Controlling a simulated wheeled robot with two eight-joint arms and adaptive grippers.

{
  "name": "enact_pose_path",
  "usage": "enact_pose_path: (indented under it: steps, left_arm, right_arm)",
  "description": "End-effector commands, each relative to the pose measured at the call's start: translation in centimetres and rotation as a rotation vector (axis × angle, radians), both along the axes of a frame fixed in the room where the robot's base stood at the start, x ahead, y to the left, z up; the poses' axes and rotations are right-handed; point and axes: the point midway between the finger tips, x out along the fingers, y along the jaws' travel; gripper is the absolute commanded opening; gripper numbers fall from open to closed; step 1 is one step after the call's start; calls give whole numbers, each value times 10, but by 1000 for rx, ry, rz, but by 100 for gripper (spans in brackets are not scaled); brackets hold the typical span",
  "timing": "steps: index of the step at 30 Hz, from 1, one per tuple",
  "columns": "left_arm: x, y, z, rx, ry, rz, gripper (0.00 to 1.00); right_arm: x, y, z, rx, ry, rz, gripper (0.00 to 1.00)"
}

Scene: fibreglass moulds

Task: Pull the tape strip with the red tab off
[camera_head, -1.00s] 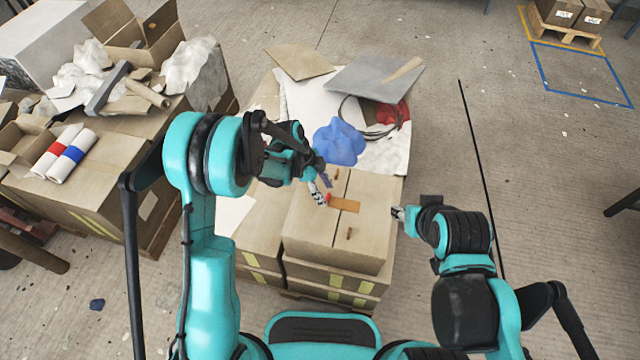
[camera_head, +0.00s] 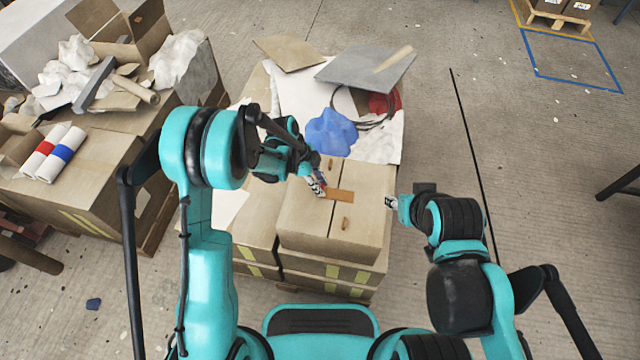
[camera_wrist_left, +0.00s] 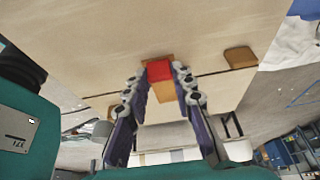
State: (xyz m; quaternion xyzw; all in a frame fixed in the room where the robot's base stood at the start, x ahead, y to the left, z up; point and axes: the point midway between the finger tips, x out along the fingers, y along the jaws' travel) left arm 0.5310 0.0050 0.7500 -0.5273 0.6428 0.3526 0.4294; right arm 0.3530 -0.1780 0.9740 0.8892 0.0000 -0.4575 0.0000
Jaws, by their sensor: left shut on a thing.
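A closed cardboard box (camera_head: 306,222) sits on top of a stack. An orange-brown tape strip (camera_head: 341,195) lies across its top seam and still looks flat on the lid. Its red tab (camera_wrist_left: 159,70) shows in the left wrist view between the fingertips of my left gripper (camera_wrist_left: 160,80).
Small brown pieces (camera_head: 345,223) sit on the lid. Behind the box lie a blue cloth (camera_head: 333,133), a dark cable loop, a red item and a grey panel (camera_head: 365,72). Another loaded stack (camera_head: 95,187) with rolls stands at the left.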

Motion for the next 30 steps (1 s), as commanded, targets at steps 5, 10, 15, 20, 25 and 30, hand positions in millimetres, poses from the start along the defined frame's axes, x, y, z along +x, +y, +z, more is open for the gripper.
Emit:
enact_pose_path:
  steps: [5, 10, 15, 20, 25, 30]
  left_arm:
    - [0, 0, 3, -1, 0, 0, 0]
    - [0, 0, 5, -1, 0, 0, 0]
    - [0, 0, 7, -1, 0, 0, 0]
    - [0, 0, 9, 0, 0, 0, 0]
    - [0, 0, 11, 0, 0, 0, 0]
    - [0, 0, 13, 0, 0, 0, 0]
  right_arm:
    - [0, 0, 1, 0, 0, 0, 40]
    - [0, 0, 2, 0, 0, 0, 40]
    - [0, 0, 3, 0, 0, 0, 40]
    - [0, 0, 4, 0, 0, 0, 40]
    - [0, 0, 5, 0, 0, 0, 40]
    - [0, 0, 6, 0, 0, 0, 40]
